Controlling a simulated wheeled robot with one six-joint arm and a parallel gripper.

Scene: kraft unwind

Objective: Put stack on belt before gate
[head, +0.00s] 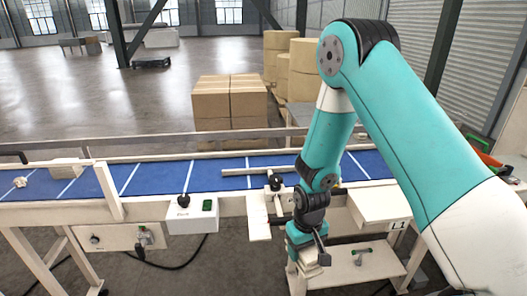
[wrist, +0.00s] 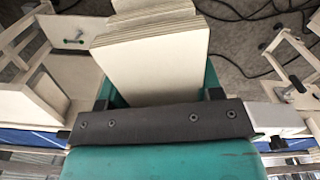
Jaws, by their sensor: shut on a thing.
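My gripper (head: 308,246) hangs in front of the belt's near side, right of centre in the head view. It is shut on a stack (head: 311,266) of cream, flat, layered sheets, held below the belt's height. In the wrist view the stack (wrist: 152,62) sits between the green fingers, with its layered edges showing at the top. The blue belt (head: 225,176) with white cross lines runs left to right behind the gripper. A pale bar (head: 247,171) lies across part of the belt, left of my arm; I cannot tell if it is the gate.
A pale stack-like block (head: 66,168) is at the belt's left. A control box (head: 192,217) with a green button hangs on the front rail. A lower shelf (head: 350,265) is below the gripper. Cardboard boxes (head: 230,101) stand behind the belt.

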